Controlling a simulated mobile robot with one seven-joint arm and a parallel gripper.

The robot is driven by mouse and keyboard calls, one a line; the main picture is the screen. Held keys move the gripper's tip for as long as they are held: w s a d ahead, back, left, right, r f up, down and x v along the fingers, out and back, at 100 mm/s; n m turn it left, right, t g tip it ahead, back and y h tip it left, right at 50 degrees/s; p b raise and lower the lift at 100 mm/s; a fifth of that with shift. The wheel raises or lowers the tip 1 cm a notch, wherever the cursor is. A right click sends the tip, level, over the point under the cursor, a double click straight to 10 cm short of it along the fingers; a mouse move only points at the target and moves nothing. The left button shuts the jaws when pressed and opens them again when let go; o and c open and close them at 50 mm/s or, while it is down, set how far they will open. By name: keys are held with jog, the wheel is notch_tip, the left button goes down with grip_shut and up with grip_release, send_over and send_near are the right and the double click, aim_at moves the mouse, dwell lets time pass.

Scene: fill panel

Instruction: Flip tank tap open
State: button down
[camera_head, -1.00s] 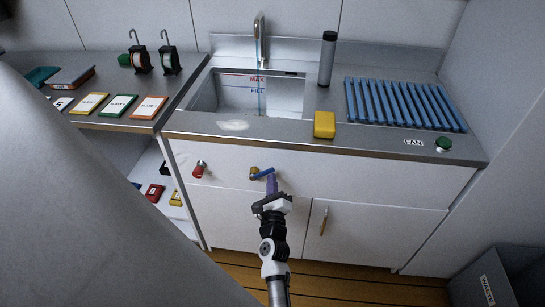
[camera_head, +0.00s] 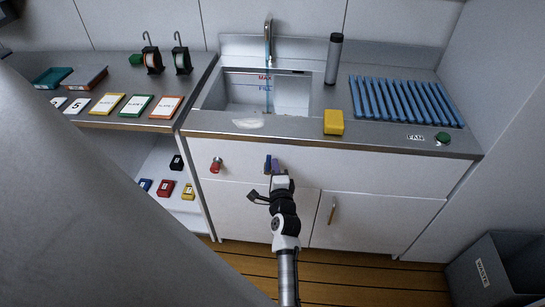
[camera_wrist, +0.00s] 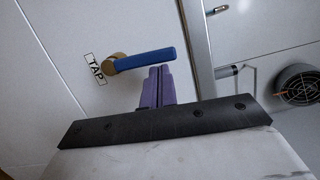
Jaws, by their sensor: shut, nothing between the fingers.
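The tap has a blue lever (camera_wrist: 145,60) on a brass body (camera_wrist: 113,64), beside a TAP label (camera_wrist: 95,70) on the white panel. In the head view the lever (camera_head: 267,162) stands about upright on the panel below the sink; the brass body is hidden there. My gripper (camera_wrist: 159,70) has purple fingers closed together and empty. The fingertips are right beside the lever, on its right side in the head view (camera_head: 275,163). I cannot tell whether they touch it.
A red knob (camera_head: 216,165) is left of the tap. Above are the sink (camera_head: 225,92) with its faucet (camera_head: 268,45), a yellow sponge (camera_head: 334,122) and a blue rack (camera_head: 405,102). A cupboard handle (camera_head: 332,212) is at lower right.

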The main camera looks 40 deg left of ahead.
jog(key=shift+s+a+r, duration=0.1)
jog(key=shift+a+r, duration=0.05)
jog(key=shift+a, duration=0.1)
jog(key=shift+d, duration=0.1)
dwell(0.6)
